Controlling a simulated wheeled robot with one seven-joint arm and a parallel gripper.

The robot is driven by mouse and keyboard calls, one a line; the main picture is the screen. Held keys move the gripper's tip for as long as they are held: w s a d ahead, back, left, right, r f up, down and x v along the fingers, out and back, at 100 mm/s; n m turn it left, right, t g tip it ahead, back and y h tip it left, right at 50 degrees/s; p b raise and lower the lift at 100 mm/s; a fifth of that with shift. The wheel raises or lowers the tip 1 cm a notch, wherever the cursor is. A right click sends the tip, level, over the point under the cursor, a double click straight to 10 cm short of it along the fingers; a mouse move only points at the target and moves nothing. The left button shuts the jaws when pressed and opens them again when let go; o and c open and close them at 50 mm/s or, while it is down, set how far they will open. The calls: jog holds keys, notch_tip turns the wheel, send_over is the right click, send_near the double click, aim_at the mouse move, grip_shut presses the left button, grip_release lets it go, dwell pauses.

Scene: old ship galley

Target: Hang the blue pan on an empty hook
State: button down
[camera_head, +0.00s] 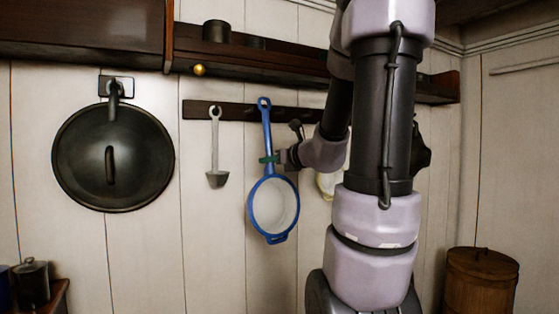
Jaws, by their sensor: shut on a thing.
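The blue pan (257,206) hangs upright in front of the white plank wall, handle up, with its pale inside facing me. My gripper (268,159) is shut on the lower part of its handle. The ring at the handle's top overlaps the dark hook rail (233,111). I cannot tell whether that ring is around a hook or only in front of one. A grey ladle-like tool (216,160) hangs on the rail to the left of the pan. My arm hides much of the rail to the right.
A large black lid (80,157) hangs on its own hook at the left. A dark shelf (270,58) with a black pot (216,32) runs above the rail. A pale item (326,184) and a dark item (421,153) show partly behind my arm. A wooden barrel (482,280) stands at lower right.

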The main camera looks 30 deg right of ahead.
jog(key=shift+w+a, duration=0.15)
jog(key=shift+a, duration=0.05)
jog(key=d+x, duration=0.2)
jog(key=x, duration=0.9)
jog(key=shift+w+d, duration=0.2)
jog(key=shift+w, duration=0.45)
dwell(0.6)
jog(key=shift+r, duration=0.1)
dwell(0.5)
